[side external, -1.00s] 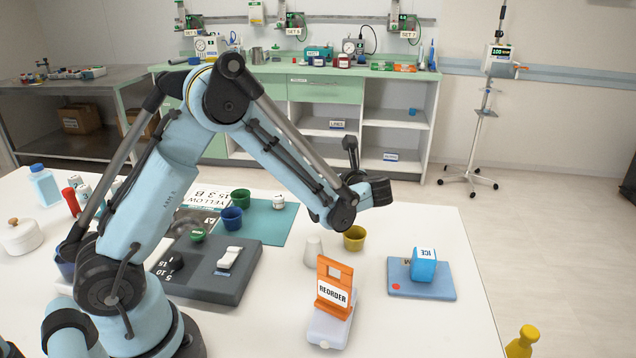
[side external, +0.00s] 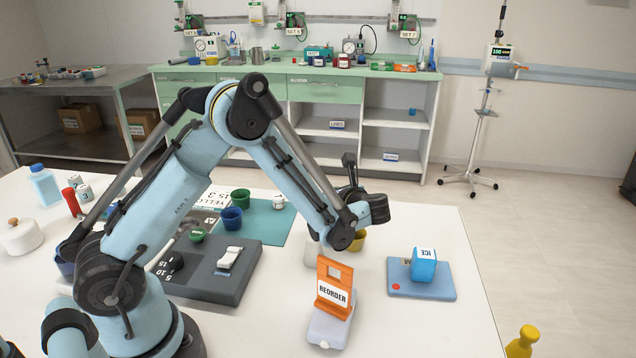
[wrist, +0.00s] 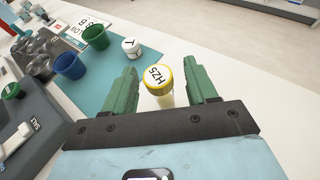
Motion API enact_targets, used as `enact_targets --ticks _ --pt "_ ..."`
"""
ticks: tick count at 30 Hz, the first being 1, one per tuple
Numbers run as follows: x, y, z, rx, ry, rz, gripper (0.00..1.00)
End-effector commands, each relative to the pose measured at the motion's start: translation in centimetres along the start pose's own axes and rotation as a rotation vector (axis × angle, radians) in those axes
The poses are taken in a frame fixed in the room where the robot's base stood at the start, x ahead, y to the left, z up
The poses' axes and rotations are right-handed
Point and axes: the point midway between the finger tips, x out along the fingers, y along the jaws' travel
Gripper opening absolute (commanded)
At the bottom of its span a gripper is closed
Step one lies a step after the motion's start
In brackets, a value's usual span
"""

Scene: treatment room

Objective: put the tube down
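The tube (wrist: 158,82) shows in the wrist view with a white top marked "HZS" and a yellow rim; its pale body is mostly hidden below the cap. My gripper (wrist: 160,74) has its two green fingers on either side of the tube, with a visible gap at each side, so it looks open around it. What the tube's lower end rests on is hidden.
The orange REORDER stand (side external: 333,287) is in front, and the ICE block (side external: 424,268) on a blue pad (side external: 440,291) is right. Green (wrist: 96,37) and blue (wrist: 69,65) cups stand by a teal mat (wrist: 112,62).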

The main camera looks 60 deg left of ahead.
Motion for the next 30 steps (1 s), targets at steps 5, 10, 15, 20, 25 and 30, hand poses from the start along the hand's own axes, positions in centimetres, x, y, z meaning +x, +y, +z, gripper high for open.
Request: enact_targets --ticks 5,10,15,20,25,30 --pt "0.0 0.0 0.0 0.0 0.0 0.0 0.57" --pt "-1.0 -0.1 0.3 0.001 0.0 -0.003 0.57" --pt "-4.2 -0.1 0.3 0.003 0.0 -0.005 0.57" --pt "-7.6 0.0 0.3 0.003 0.0 -0.005 0.57" --pt "-10.4 0.0 0.3 0.002 0.0 -0.003 0.57" --pt "-11.8 0.0 0.3 -0.001 0.001 -0.001 0.57"
